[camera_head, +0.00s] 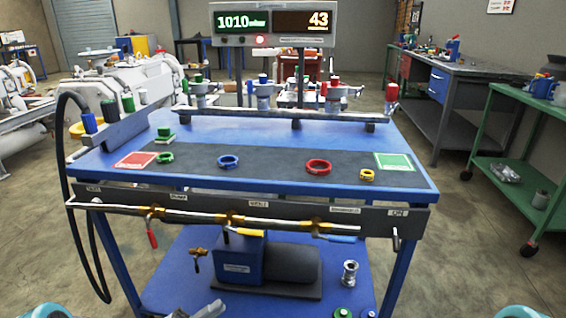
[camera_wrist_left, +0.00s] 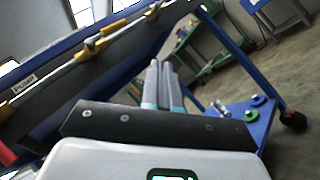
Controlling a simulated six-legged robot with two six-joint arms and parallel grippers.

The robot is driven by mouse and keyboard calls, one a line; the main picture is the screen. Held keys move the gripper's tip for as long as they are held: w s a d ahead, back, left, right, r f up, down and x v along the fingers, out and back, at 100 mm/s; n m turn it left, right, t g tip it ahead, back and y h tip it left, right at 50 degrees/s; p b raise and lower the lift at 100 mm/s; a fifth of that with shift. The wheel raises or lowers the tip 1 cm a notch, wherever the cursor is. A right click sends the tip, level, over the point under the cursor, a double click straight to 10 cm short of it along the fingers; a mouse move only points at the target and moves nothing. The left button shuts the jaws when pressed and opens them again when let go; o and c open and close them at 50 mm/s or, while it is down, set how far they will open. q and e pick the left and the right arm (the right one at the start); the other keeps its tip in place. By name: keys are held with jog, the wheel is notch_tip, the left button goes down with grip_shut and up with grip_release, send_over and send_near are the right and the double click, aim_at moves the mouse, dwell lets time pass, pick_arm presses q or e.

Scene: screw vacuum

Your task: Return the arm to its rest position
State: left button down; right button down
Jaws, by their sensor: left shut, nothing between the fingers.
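My left gripper (camera_head: 206,310) shows only as grey fingertips at the bottom edge of the head view, in front of the lower shelf of the blue workbench (camera_head: 190,275). In the left wrist view my left gripper (camera_wrist_left: 163,82) points away with its two fingers together and nothing between them. The bench's front rail (camera_wrist_left: 60,75) with its pipe runs along the upper left there. Rounded teal parts, which look like my own arm links, show at both bottom corners of the head view. My right gripper is not in view.
Coloured rings, including a red ring (camera_head: 318,167) and a blue ring (camera_head: 228,162), lie on the bench top. A pump (camera_head: 240,258) stands on its lower shelf. A green cart (camera_head: 520,120) stands at the right, with open floor between.

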pick_arm(q)
jog(key=s+d+f+m+g+y, duration=0.3)
jog(key=s+d+f+g, duration=0.8)
jog(key=s+f+g, duration=0.15)
jog(key=s+a+f+m+g+y, duration=0.1)
jog(key=s+a+f+m+y, duration=0.15)
jog(key=s+f+y, duration=0.35)
jog(key=s+a+f+m+g+y, duration=0.2)
jog(key=s+f+m+y, duration=0.1)
jog(key=s+f+y, duration=0.2)
notch_tip(320, 180, up, 30)
jog(key=w+d+m+t+y+p, duration=0.1)
jog(key=m+t+p, duration=0.1)
jog(key=p, duration=2.8)
jog(key=shift+w+t, duration=0.4)
jog(key=shift+t, duration=0.15)
jog(key=shift+d+r, duration=0.1)
